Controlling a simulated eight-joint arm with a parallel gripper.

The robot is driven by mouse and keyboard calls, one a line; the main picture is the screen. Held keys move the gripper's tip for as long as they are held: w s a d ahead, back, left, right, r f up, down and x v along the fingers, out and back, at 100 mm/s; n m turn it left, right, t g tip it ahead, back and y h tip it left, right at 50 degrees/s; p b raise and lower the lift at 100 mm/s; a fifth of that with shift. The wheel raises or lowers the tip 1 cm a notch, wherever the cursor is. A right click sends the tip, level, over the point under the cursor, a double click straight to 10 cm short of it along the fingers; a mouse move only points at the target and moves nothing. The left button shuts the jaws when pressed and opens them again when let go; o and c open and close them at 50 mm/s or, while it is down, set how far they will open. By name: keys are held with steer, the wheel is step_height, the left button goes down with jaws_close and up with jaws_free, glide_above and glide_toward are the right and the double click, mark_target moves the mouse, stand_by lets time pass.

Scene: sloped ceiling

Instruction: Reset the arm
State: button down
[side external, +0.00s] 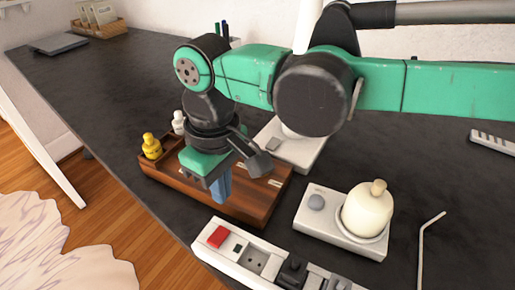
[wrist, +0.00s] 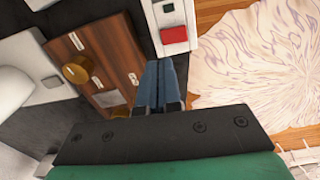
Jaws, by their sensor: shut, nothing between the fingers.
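My gripper (side external: 221,190) points down over the front right part of a wooden box (side external: 160,174) on the dark counter. Its blue fingers are together with nothing between them, and the closed fingers also show in the wrist view (wrist: 162,84). The green and black arm reaches in from the right in the side view and hides part of the box. In the wrist view the box (wrist: 118,42) lies left of the fingertips. I cannot tell the exact height of the fingertips above it.
A yellow bottle (side external: 152,147) and a white bottle (side external: 179,122) stand at the box's left end. A white power strip (side external: 232,255) with a red switch (side external: 217,237) lies in front. A cream bottle (side external: 368,210) stands on a white base at right. The counter's (side external: 110,90) far left is mostly clear.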

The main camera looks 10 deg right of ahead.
steer(key=w+d+r+m+t+y, duration=0.1)
steer(key=w+d+r+m+t, duration=0.2)
steer(key=d, duration=0.8)
steer(key=s+d+m+t, duration=0.2)
steer(key=s+d+m, duration=0.1)
steer(key=d, duration=0.7)
steer(key=s+d+f+m+t+h, duration=0.1)
steer(key=s+d+m+t, duration=0.1)
steer(key=d, duration=0.9)
steer(key=shift+s+m, duration=0.4)
steer(key=shift+s, duration=0.2)
